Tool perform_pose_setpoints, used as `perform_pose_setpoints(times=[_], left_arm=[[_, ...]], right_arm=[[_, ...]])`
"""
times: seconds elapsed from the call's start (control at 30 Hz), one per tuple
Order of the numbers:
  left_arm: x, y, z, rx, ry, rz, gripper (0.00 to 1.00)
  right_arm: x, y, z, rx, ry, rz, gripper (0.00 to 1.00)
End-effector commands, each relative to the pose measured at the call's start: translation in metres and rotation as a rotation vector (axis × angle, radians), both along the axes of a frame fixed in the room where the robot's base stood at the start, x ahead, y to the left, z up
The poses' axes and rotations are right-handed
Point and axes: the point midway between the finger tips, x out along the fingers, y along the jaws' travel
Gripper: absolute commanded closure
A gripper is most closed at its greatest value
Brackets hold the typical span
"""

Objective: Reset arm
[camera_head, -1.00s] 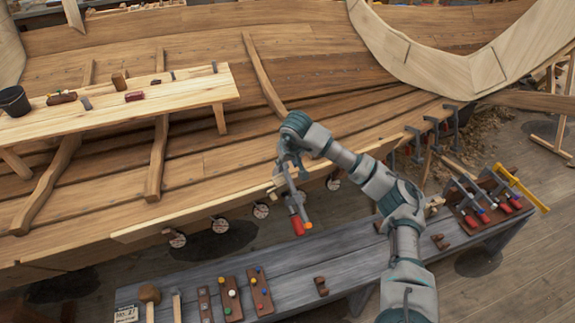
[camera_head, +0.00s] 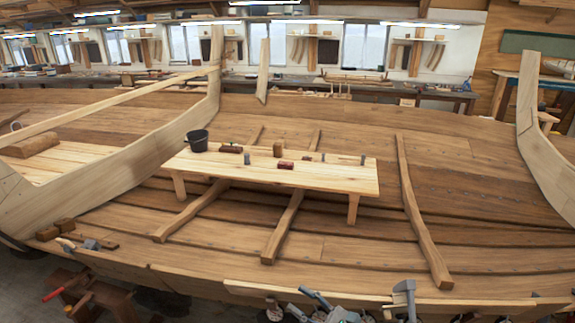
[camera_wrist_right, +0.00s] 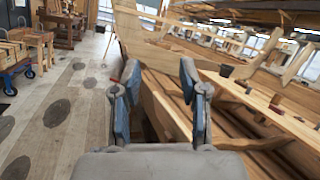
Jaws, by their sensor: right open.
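My right gripper (camera_head: 308,305) shows at the bottom edge of the head view, beside the near edge of the hull, with most of its arm out of the frame. In the right wrist view its two blue-padded fingers (camera_wrist_right: 160,100) stand apart with nothing between them. A grey clamp (camera_head: 405,292) stands at the pale plank along the hull's near edge, to the right of the gripper and apart from it. Its lower part is cut off by the frame. My left gripper is in no view.
The planked hull (camera_head: 480,225) fills the middle. A pale bench (camera_head: 330,178) in it carries a black bucket (camera_head: 197,141) and small tools. In the right wrist view, open floor (camera_wrist_right: 60,120) lies to the left and a wooden stand (camera_wrist_right: 40,45) stands farther off.

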Motion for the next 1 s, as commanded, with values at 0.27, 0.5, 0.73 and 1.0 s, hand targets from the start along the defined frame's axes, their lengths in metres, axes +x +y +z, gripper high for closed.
perform_pose_setpoints(times=[0.27,0.5,0.73,1.0], left_arm=[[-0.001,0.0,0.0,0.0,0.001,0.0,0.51],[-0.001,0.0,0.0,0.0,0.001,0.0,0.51],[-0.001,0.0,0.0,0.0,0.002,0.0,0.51],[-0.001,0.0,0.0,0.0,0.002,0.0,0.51]], right_arm=[[0.004,-0.131,-0.093,1.348,1.048,-0.312,0.57],[-0.09,-0.185,-0.246,2.225,1.539,-0.708,0.57],[-0.187,-0.186,-0.313,-2.38,-1.458,0.949,0.57],[-0.279,-0.175,-0.349,-2.07,-1.092,1.022,0.57]])
